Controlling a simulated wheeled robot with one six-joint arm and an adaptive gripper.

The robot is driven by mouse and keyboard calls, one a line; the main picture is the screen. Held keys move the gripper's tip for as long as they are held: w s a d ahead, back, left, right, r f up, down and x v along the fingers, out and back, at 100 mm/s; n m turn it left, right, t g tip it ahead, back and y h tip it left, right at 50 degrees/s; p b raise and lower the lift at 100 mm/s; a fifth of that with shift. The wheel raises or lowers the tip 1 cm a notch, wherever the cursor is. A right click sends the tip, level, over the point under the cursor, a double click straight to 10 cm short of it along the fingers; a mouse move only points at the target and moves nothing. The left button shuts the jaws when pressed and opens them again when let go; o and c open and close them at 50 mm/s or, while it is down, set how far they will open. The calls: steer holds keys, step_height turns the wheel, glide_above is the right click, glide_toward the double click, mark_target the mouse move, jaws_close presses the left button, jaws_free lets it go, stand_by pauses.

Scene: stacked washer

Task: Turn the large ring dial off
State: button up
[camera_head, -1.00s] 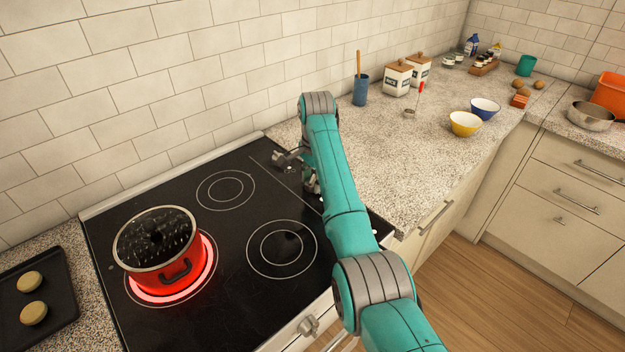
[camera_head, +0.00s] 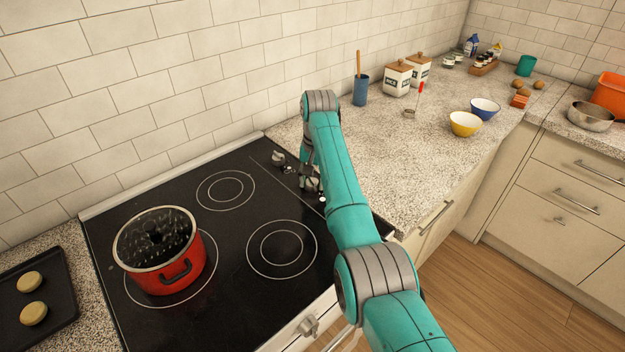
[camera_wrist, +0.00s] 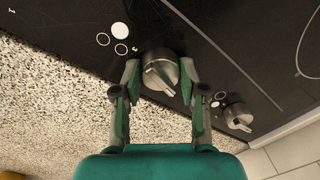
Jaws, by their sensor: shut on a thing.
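A silver dial (camera_wrist: 161,78) with a raised grip bar is on the right strip of the black cooktop (camera_head: 215,270). In the wrist view the two fingers of my gripper (camera_wrist: 158,70) are on opposite sides of it, shut on it. A larger filled white circle and several small outlined rings are printed beside this dial. A second silver dial (camera_wrist: 238,117) is to the right, untouched. In the head view my gripper (camera_head: 311,183) is low over the cooktop's right strip, partly hidden by my arm. The front-left ring under the red pot (camera_head: 165,275) is dark.
Tiled wall runs behind the cooktop. A speckled counter (camera_head: 400,165) on the right holds a blue cup (camera_head: 361,91), white canisters and bowls (camera_head: 465,124). A baking tray (camera_head: 62,310) is at the left. The cooktop's rear-left and front-right rings are clear.

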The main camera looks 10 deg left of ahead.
steer(key=shift+n, duration=1.6)
steer(key=o, duration=1.1)
steer(key=shift+o, duration=0.2)
step_height(320, 180, up, 12)
steer(key=shift+w+d, duration=0.15)
steer(key=shift+d, duration=0.25)
steer(key=shift+f, duration=0.1)
